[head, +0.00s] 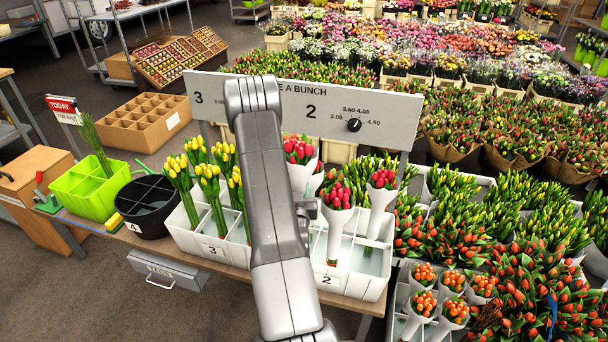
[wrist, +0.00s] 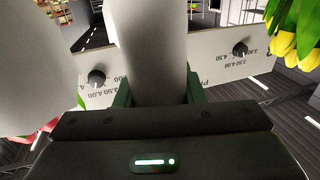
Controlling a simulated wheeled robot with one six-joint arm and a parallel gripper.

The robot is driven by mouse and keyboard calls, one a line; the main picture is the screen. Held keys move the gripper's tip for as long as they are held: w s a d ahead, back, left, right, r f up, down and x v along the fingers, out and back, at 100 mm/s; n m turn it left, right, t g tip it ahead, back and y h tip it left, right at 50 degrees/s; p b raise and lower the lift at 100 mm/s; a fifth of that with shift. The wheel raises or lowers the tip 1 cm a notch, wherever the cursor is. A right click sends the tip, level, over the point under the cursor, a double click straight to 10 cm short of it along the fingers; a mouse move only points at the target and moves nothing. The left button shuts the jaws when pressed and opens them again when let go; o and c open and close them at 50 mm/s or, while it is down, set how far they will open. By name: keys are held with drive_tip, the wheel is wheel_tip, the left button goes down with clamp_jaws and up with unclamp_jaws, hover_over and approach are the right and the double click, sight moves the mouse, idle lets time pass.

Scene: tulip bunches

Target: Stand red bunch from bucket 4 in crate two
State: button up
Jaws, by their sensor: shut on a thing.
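My gripper (wrist: 157,92) is shut on a white paper sleeve (wrist: 145,45) in the wrist view. Crate two (head: 347,285) is white, divided and labelled 2. White-wrapped bunches with red heads (head: 337,194) and (head: 382,180) stand in it, roughly upright. Whether the held bunch touches the crate cannot be seen. Bucket 4 (head: 146,208) is black, divided and looks empty.
Crate 3 (head: 196,242), with yellow bunches (head: 208,180), adjoins on the left. A grey sign (head: 385,108) with knobs stands behind the crates. Another white sleeve (wrist: 35,55) is close beside my gripper, and yellow tulips (wrist: 293,30) hang opposite. Orange bunches (head: 424,302) stand at lower right.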

wheel_tip(320, 180, up, 6)
drive_tip(key=w+m+g+h+b, duration=0.2)
drive_tip(key=m+h+b, duration=0.2)
drive_tip(key=h+b, duration=0.3)
drive_tip(key=shift+w+d+m+b, duration=0.3)
drive_tip(key=shift+d+m+b, duration=0.1)
drive_tip(key=shift+b, duration=2.1)
drive_tip(key=shift+a+f, duration=0.1)
drive_tip(key=shift+f, duration=0.05)
wheel_tip(320, 180, down, 18)
drive_tip(key=b, duration=1.5)
drive_tip(key=o, duration=1.9)
drive_tip(key=shift+f, duration=0.1)
